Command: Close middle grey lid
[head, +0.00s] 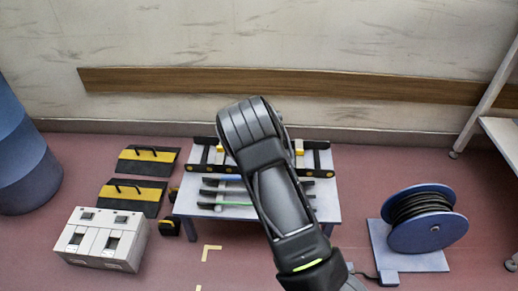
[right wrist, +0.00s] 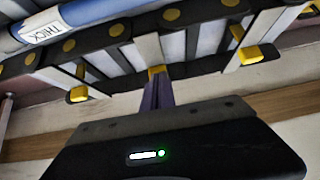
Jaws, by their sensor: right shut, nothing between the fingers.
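A low blue-grey table (head: 325,205) carries a black-railed rack (head: 322,158) with grey-white pieces and yellow tabs. My right arm crosses in front of it, hiding its middle and my right gripper in the head view. In the right wrist view, several grey slats (right wrist: 150,48) lie between black rails with yellow dots. Contact is unclear. I cannot clearly tell the middle grey lid's outline or how far it stands open. My left gripper is not in view.
A blue tube labelled THICK (right wrist: 75,22) crosses the wrist view. A light grey box (head: 85,256) and two black-yellow tools (head: 148,160) lie on the floor at left. A blue cable reel (head: 428,238) stands at right.

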